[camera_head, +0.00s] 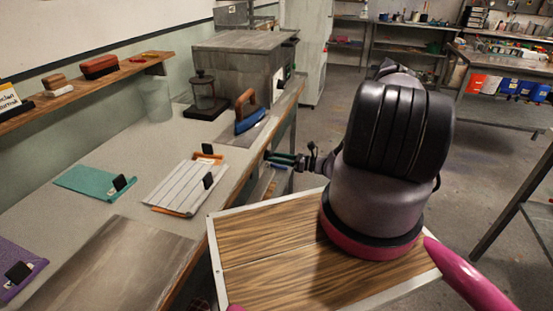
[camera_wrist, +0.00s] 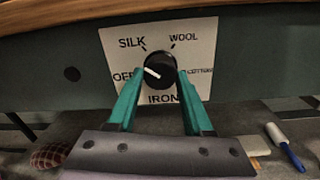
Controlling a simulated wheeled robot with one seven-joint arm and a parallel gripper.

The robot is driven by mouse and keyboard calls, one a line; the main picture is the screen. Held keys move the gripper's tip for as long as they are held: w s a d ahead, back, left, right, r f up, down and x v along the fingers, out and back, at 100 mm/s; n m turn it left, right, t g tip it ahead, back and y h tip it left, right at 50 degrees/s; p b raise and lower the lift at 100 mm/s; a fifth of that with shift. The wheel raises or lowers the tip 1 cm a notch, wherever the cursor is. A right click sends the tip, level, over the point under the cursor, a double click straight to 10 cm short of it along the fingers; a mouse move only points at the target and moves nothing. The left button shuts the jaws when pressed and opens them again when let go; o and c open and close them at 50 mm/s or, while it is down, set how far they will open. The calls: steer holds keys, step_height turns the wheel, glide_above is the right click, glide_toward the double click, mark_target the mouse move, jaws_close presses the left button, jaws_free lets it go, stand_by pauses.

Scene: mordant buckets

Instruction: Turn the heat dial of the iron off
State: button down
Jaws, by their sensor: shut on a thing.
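The heat dial (camera_wrist: 160,72) is a round black knob with a white pointer on a pale label plate (camera_wrist: 190,38). The plate reads SILK, WOOL, COTTON and OFF, with IRON below the knob. The pointer slants to the left, toward the OFF side; whether it sits exactly on OFF I cannot tell. My gripper (camera_wrist: 159,88) has its green fingers shut on the knob, one on each side. In the head view my gripper (camera_head: 284,159) is at the bench's front edge, and the dial is hidden there. The blue iron (camera_head: 250,119) with a wooden handle stands on the bench.
The bench (camera_head: 110,155) carries a glass press (camera_head: 203,92), a striped cloth (camera_head: 183,188) and a teal cloth (camera_head: 95,183). A blue-handled brush (camera_wrist: 284,147) lies below. Open floor (camera_head: 320,125) lies right of the bench.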

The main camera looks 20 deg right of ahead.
steer(key=n, duration=1)
steer(key=shift+d, duration=0.1)
steer(key=shift+n, duration=0.4)
steer(key=shift+c, duration=1.5)
jaws_free()
steer(key=v, duration=1)
steer(key=shift+s+d+r, duration=0.15)
steer(key=shift+s+d, duration=0.1)
steer(key=shift+d, duration=0.05)
